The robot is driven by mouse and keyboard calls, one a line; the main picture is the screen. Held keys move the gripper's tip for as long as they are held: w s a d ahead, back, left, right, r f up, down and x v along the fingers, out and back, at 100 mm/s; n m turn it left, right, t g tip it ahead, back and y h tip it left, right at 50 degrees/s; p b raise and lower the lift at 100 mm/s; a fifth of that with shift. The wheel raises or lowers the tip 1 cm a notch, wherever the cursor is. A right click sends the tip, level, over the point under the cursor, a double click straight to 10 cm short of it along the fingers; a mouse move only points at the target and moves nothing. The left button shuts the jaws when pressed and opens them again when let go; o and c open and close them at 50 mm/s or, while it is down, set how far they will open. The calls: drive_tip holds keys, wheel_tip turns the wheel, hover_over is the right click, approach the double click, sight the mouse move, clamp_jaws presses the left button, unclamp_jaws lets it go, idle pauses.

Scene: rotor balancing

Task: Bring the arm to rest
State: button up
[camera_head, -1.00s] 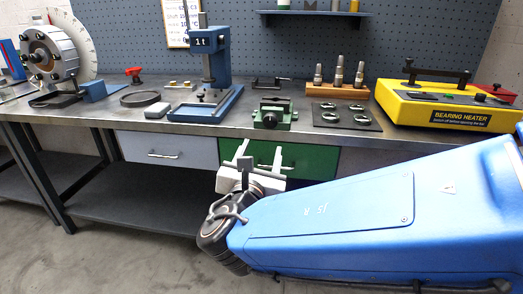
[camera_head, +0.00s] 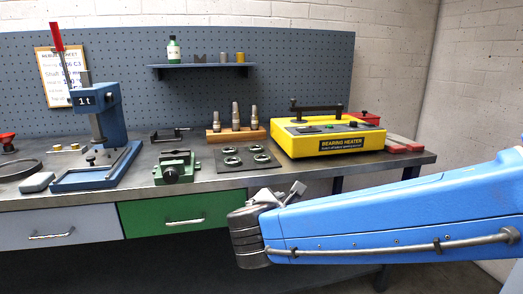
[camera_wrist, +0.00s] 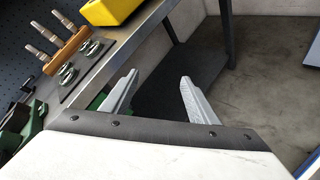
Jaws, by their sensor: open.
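My gripper (camera_head: 290,192) is in front of the bench, beside its front edge and near the right end of the green drawer (camera_head: 175,211). In the wrist view my gripper (camera_wrist: 158,95) shows two grey fingers spread wide apart with nothing between them. Past the fingers are the dark lower shelf (camera_wrist: 190,75) and the floor. My blue arm reaches in from the right in the head view, and its own links hide part of the gripper there.
The bench top (camera_head: 215,186) carries a blue press (camera_head: 98,115), a green vise (camera_head: 176,167), bearings on a dark mat (camera_head: 246,170), a wooden block with several shafts (camera_head: 236,134) and a yellow bearing heater (camera_head: 325,138). Open floor (camera_wrist: 262,60) lies right of the bench.

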drive_tip(key=s+d+f+m+g, duration=0.3)
drive_tip(key=s+d+m, duration=0.15)
drive_tip(key=d, duration=0.45)
drive_tip(key=s+d+f+m+g, duration=0.3)
drive_tip(key=d+m, duration=0.3)
drive_tip(key=d, duration=0.3)
drive_tip(key=s+d+f+m+y, duration=0.2)
drive_tip(key=s+m, duration=0.4)
drive_tip(key=m, duration=0.1)
drive_tip(key=s+d+f+m+g+y, duration=0.1)
drive_tip(key=s+d+m+y, duration=0.1)
drive_tip(key=s+m, duration=0.4)
drive_tip(key=shift+s+f+m+g+y, duration=0.3)
drive_tip(key=shift+s+f+m, duration=0.1)
drive_tip(key=shift+s, duration=0.1)
